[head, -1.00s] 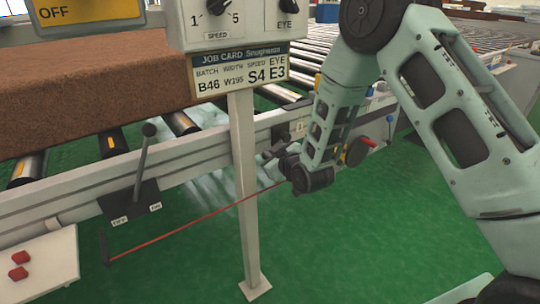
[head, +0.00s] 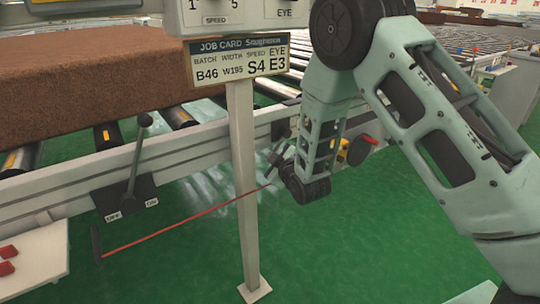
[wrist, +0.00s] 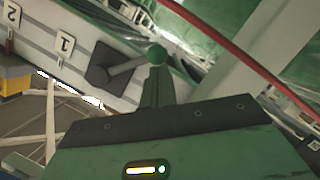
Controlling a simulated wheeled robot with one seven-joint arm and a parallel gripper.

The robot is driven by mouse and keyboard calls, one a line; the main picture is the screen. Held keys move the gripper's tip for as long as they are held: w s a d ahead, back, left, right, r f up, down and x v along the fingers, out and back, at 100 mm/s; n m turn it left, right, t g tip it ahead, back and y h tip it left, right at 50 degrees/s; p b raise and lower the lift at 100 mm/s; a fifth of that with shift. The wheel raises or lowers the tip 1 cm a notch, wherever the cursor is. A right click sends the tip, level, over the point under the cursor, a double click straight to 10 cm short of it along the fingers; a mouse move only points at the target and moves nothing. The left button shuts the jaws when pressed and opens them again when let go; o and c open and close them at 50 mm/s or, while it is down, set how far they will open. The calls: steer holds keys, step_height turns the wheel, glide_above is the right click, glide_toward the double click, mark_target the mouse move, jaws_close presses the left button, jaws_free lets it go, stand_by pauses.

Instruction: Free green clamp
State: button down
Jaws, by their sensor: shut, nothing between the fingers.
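A lever with a green ball knob (wrist: 157,55) stands out from a dark plate on the pale rail beside the label 1 (wrist: 65,43) in the wrist view. I take it for the green clamp; I cannot make it out in the head view. My gripper (wrist: 157,88) is shut and empty, its fingers pointing at the lever. The fingertips look close below the knob, but I cannot tell whether they touch. In the head view my gripper (head: 271,163) is small and dark beside the rail, right of the post.
A red cord (head: 185,222) runs low across the front and crosses the wrist view. A white post (head: 245,190) carries the job card (head: 240,58). A black-knobbed lever (head: 138,150) is on the rail at left. A brown mattress block (head: 90,85) lies on rollers. Green floor is open in front.

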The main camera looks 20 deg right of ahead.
steer(key=shift+w+d+f+b, duration=0.15)
steer(key=shift+d+f+b, duration=0.25)
steer(key=shift+f, duration=0.15)
stand_by(0.4)
